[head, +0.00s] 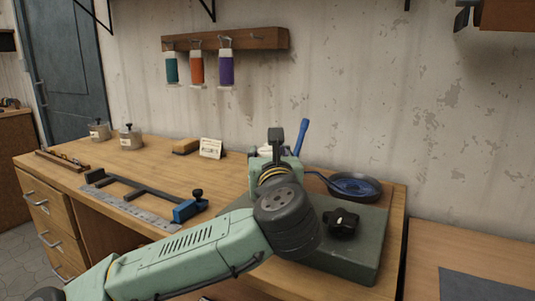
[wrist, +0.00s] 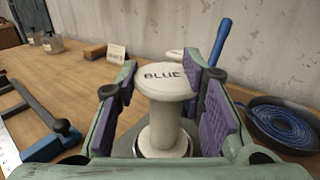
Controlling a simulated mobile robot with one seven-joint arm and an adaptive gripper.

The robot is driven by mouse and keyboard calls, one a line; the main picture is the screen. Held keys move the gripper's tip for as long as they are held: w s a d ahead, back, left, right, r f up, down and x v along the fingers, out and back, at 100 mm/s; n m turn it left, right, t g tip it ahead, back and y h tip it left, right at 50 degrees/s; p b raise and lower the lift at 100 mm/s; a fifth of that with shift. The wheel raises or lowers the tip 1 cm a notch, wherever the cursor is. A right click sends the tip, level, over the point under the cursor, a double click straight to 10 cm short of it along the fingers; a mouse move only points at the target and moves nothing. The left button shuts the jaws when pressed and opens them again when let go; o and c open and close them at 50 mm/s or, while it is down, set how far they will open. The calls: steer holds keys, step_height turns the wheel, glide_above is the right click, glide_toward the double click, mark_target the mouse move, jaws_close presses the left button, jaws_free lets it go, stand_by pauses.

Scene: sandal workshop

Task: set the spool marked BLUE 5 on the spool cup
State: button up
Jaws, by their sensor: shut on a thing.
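A white spool (wrist: 165,82) marked BLUE stands upright between the purple-padded fingers of my gripper (wrist: 168,115) in the wrist view. No number is readable on it. My gripper is shut on the spool. A shiny round rim shows under the spool's lower flange; I cannot tell whether it is the spool cup or whether the spool rests on it. In the head view my gripper (head: 277,158) is over the back of the green block on the bench, and my wrist hides most of the spool.
A dark pan (head: 356,187) with blue cord sits to the right, a blue handle (head: 301,137) behind. A green block (head: 350,255) with a black knob (head: 341,222) is in front. A metal ruler and blue clamp (head: 189,210) lie left. Teal, orange and purple spools hang on the wall rack (head: 265,38).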

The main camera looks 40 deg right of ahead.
steer(key=shift+f+b, duration=0.5)
steer(key=shift+f, duration=0.15)
steer(key=o, duration=1)
steer(key=shift+o, duration=0.2)
steer(key=shift+p+v, duration=0.5)
steer(key=shift+v, duration=3.65)
steer(key=shift+s+a+f+b, duration=0.1)
steer(key=shift+s+a+b, duration=0.25)
steer(key=shift+s+b, duration=0.25)
steer(key=shift+s+a, duration=0.4)
steer(key=shift+s, duration=0.2)
